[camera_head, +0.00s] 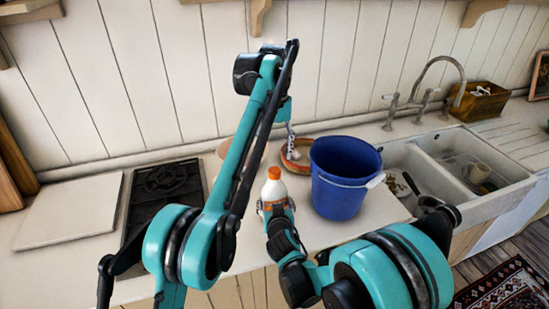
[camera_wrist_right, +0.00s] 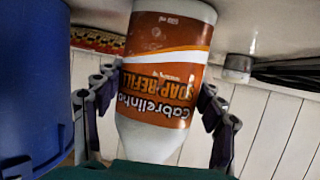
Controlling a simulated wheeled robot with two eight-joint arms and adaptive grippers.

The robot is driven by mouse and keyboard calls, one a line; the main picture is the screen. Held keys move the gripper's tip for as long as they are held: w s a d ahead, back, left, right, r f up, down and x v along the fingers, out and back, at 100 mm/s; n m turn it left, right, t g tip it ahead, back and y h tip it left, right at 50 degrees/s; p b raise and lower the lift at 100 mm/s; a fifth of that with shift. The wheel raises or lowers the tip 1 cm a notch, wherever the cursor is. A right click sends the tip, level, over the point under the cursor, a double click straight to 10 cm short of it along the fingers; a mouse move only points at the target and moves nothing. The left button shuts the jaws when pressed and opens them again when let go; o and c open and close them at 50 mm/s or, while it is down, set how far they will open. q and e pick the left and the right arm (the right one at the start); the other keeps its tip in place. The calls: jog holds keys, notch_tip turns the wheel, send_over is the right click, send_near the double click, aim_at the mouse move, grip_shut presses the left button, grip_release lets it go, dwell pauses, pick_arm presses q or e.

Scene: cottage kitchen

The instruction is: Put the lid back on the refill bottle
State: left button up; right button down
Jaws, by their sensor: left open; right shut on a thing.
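My right gripper (camera_head: 275,207) is shut around the bottle's body. In the right wrist view the bottle (camera_wrist_right: 165,65) appears upside down between the fingers of the right gripper (camera_wrist_right: 158,90); its top end is cut off there. My left gripper (camera_head: 291,150) is open, behind and above the bottle, near a brown round dish.
The blue bucket (camera_head: 342,178) stands close right of the bottle and also fills the left of the wrist view (camera_wrist_right: 35,80). The brown dish (camera_head: 297,163) lies behind. A hob (camera_head: 160,190) is left; a double sink (camera_head: 455,163) is right.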

pick_arm(q)
jog(key=shift+r, duration=0.2)
pick_arm(e)
jog(key=shift+c, duration=0.8)
grip_release()
jog(key=v, duration=1.2)
pick_arm(q)
jog(key=shift+a, duration=0.1)
pick_arm(e)
jog(key=shift+d, duration=0.1)
